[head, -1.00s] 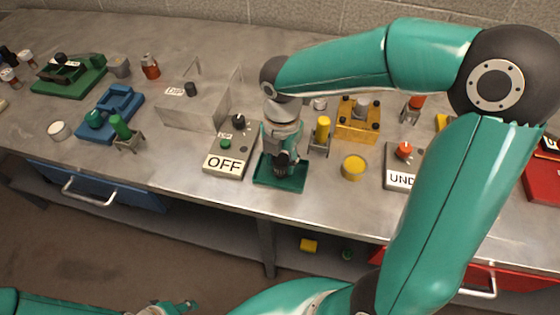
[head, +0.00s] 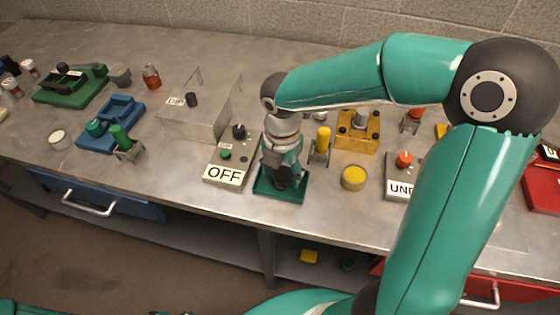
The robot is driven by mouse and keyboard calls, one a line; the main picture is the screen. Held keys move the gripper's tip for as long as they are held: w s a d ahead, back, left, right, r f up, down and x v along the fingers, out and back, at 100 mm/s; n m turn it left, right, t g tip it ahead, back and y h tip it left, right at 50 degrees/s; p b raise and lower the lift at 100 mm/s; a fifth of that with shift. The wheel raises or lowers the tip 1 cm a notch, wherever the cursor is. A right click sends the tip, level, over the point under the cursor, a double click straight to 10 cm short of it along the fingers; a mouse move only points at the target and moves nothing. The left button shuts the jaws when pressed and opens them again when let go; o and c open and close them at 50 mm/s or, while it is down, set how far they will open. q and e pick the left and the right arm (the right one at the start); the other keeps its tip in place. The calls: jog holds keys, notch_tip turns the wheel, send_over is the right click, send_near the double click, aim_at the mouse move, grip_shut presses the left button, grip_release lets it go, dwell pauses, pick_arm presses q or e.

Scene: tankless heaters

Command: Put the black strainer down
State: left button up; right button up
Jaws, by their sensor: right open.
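My right gripper (head: 281,181) points down over a dark green tray (head: 283,195) near the front edge of the metal bench. Its jaws are open. A small dark shape shows at the fingertips over the tray; I cannot tell whether it is the black strainer or part of the fingers. My wrist hides most of that spot. My left gripper is not clearly in view; only a bit of teal arm shows at the bottom left edge.
An OFF control box (head: 228,173) stands just left of the tray. A yellow-topped stand (head: 321,144), a yellow round container (head: 354,178) and a yellow block (head: 357,134) stand to its right. A clear box (head: 200,115) stands behind left. Bare bench lies at front left.

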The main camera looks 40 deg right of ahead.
aim_at(282, 172)
notch_tip(282, 172, up, 12)
jog(key=shift+p, duration=0.35)
dwell(0.5)
